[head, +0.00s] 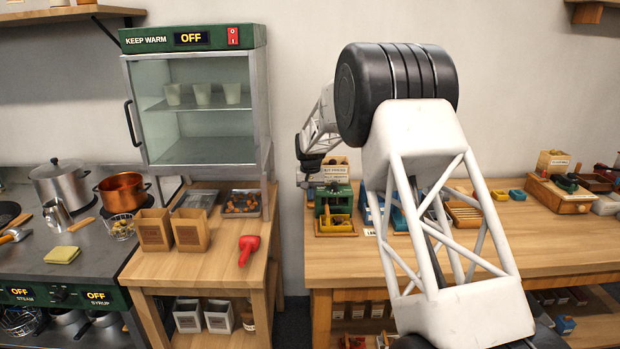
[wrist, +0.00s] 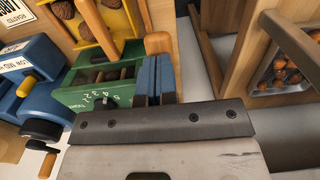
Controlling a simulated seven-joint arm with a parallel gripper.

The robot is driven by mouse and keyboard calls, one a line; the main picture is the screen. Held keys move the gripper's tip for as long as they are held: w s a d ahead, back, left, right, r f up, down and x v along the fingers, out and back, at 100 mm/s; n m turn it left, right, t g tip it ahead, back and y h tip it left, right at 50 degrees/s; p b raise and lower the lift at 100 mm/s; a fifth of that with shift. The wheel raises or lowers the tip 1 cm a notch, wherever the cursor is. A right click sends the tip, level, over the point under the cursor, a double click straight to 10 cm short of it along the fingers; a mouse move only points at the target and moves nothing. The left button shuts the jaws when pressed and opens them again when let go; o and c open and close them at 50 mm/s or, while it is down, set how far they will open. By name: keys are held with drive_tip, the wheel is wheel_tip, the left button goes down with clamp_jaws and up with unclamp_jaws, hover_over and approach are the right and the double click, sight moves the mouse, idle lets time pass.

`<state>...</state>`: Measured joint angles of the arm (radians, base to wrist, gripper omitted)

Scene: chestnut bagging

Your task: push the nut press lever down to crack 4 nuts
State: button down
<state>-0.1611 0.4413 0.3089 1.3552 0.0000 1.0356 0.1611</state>
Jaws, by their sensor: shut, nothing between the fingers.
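My gripper (wrist: 154,75) is shut and empty, with blue-grey fingers side by side at the press's edge. In the head view, my gripper (head: 304,182) is small and beside the press.
A yellow tray (wrist: 108,32) holding nuts adjoins the press. A blue machine (wrist: 30,80) with a yellow-knobbed handle stands close on its other side. The keep-warm cabinet (head: 196,95) rises across a gap to the left. A red tool (head: 249,248) lies on the smaller table.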

wheel_tip(320, 180, up, 10)
drive_tip(key=shift+w+f, duration=0.15)
drive_tip(key=shift+w, duration=0.25)
idle(0.7)
drive_tip(key=shift+f, duration=0.1)
idle(0.5)
drive_tip(key=shift+f, duration=2.15)
